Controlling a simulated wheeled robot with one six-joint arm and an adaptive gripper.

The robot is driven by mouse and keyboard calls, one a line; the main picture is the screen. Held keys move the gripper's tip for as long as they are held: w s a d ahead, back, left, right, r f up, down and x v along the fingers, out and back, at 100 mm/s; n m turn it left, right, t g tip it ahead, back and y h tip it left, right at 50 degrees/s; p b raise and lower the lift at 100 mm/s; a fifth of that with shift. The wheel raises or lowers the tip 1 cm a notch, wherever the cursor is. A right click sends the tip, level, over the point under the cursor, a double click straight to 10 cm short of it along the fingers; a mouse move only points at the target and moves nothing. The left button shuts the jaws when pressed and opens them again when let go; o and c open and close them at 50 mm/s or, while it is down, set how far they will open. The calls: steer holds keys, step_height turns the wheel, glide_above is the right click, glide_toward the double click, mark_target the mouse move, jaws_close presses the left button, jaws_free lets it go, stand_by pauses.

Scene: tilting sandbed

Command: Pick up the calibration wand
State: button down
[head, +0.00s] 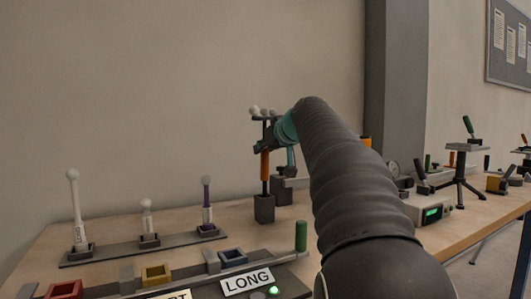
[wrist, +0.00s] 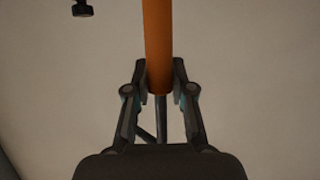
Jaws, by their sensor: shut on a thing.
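The calibration wand (head: 265,163) has an orange handle, a dark crossbar and pale balls on top. It is upright in the head view, above a dark block (head: 264,209). Its thin lower shaft appears to reach the block; I cannot tell whether it is seated in it. My gripper (wrist: 160,82) is shut on the orange handle, which also shows in the wrist view (wrist: 158,40). In the head view my arm partly covers the area right of the wand, and the fingertips are hard to make out.
A rack (head: 145,248) with several ball-tipped probes stands at the left of the bench. In front is a panel with a LONG label (head: 247,281) and a green-handled lever (head: 301,237). A small tripod stand (head: 460,175) and a box with a green display (head: 432,212) are at the right.

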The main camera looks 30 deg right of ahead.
mark_target(264, 109)
step_height(264, 109, up, 10)
steer(key=p, duration=0.4)
steer(key=shift+r, duration=0.25)
steer(key=s+b, duration=0.4)
steer(key=s, duration=1.5)
steer(key=shift+s+d+f, duration=0.2)
steer(key=shift+s+d, duration=0.1)
steer(key=shift+d, duration=0.05)
steer(key=shift+a, duration=0.1)
